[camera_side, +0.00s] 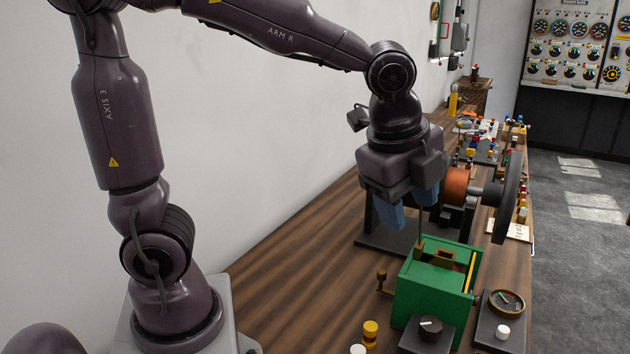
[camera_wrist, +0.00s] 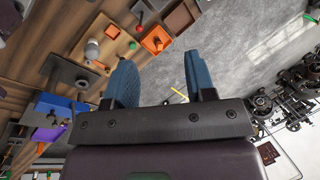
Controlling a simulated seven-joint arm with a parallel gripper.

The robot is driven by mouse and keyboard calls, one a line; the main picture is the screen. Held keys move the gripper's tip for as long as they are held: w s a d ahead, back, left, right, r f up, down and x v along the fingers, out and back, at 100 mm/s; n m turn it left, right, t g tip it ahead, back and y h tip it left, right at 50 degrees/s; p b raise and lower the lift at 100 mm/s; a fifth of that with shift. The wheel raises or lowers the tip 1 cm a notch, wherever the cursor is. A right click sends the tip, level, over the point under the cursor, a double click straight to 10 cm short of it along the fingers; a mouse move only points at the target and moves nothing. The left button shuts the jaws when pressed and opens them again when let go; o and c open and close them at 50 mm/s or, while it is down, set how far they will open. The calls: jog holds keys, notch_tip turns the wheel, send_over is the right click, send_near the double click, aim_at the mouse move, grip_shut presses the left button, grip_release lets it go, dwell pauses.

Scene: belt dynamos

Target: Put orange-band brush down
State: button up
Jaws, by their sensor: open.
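My gripper (camera_side: 409,207) is open, its two blue fingers pointing down above the bench, just behind and above a green box (camera_side: 437,295). In the wrist view the fingers (camera_wrist: 158,72) stand apart, with nothing seen held between them. A thin dark upright rod shows near the right finger in the side view; I cannot tell whether it touches. I cannot make out an orange-band brush for certain in either view. The wrist view shows an orange square piece (camera_wrist: 157,40) beyond the fingers, but its identity is unclear.
A machine with a copper-coloured drum (camera_side: 456,186) and dark wheel (camera_side: 508,197) stands close to my gripper. A round gauge (camera_side: 506,303), a black knob box (camera_side: 430,328) and a yellow post (camera_side: 370,333) are near the front.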

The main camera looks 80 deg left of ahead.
jog(key=s+a+r+n+t+h, duration=0.1)
jog(key=s+a+n, duration=0.4)
jog(key=s+n, duration=0.6)
jog(key=n+t, duration=0.1)
jog(key=n, duration=0.2)
jog(key=shift+r+n, duration=0.3)
jog(key=shift+r, duration=0.05)
jog(key=shift+s+a, duration=0.1)
